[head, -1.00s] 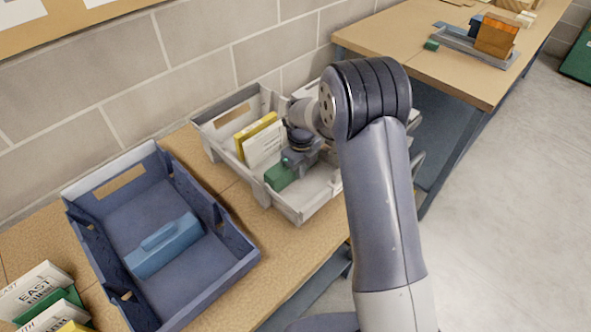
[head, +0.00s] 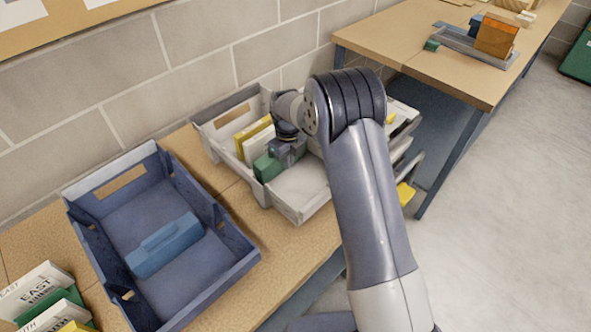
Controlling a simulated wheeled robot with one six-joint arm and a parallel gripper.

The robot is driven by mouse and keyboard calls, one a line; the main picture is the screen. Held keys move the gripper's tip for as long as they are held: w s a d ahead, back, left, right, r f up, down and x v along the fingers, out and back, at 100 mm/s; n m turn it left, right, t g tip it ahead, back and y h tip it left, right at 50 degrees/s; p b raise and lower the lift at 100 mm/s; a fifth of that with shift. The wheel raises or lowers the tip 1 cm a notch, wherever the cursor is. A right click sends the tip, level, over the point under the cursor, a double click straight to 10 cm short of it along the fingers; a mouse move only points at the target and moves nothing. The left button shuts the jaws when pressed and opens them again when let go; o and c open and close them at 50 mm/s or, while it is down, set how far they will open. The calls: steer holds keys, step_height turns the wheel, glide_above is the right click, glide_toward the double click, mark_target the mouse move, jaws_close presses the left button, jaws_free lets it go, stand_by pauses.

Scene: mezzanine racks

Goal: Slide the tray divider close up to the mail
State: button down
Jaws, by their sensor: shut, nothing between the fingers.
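The grey tray (head: 297,214) stands on the near bench. In its left half, the mail, a yellow piece (head: 248,133) and white pieces (head: 258,144), stands on edge. A green tray divider (head: 266,168) is just in front of the mail; I cannot tell whether they touch. My gripper (head: 281,158) is shut and empty, down inside the tray at the divider's right side, and seems to touch it. My wrist and gripper hide part of the divider and mail.
A blue tray (head: 207,291) with a blue divider (head: 165,246) stands to the left. Labelled mail (head: 40,290) lies at the bottom left corner. My arm hides the grey tray's right part. A yellow item (head: 405,193) shows at right. Another table (head: 440,66) stands behind.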

steer(key=shift+w+a, duration=0.85)
steer(key=shift+a, duration=0.05)
stand_by(1.6)
steer(key=shift+d, duration=0.1)
steer(key=shift+s+d, duration=0.5)
steer(key=shift+s, duration=0.05)
step_height(320, 180, up, 13)
steer(key=p, duration=0.7)
stand_by(0.3)
steer(key=shift+f, duration=0.1)
step_height(320, 180, down, 13)
steer(key=b, duration=0.7)
